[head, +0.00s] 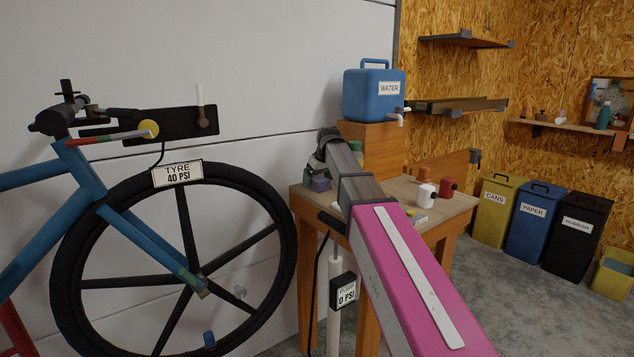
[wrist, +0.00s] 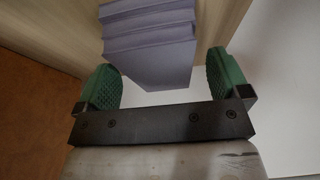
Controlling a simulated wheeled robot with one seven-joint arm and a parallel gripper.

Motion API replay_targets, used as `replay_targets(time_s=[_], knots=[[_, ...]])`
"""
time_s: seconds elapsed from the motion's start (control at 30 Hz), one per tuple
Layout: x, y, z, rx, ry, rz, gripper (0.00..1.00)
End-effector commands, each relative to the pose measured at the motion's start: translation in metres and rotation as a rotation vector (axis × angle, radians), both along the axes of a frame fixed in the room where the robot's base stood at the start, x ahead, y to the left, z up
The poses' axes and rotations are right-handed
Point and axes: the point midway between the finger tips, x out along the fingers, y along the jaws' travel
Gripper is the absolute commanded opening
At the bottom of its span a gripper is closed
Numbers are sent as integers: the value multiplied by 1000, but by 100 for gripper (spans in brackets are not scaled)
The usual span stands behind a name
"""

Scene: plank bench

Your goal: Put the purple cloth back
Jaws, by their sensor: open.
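The purple cloth (wrist: 150,40) shows in the wrist view as a folded, layered stack at top centre. Its near edge reaches between the two green finger pads of my gripper (wrist: 162,64), with a gap visible on each side. My gripper is open and not closed on it. In the head view, the purple cloth (head: 320,184) is a small patch at the bench's left end, below my gripper (head: 318,160). My arm hides part of that corner, and whether the pads touch the cloth cannot be told.
A bicycle (head: 180,245) stands left. A pump (head: 335,300) stands before the bench.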

Motion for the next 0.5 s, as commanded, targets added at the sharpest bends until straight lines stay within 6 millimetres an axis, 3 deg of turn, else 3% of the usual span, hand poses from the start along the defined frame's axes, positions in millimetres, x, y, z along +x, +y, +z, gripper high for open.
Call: replay_targets(time_s=[0.3,0.5], knots=[[-20,-13,56,1,-1,0,94],[-29,-19,83,0,0,0,94]])
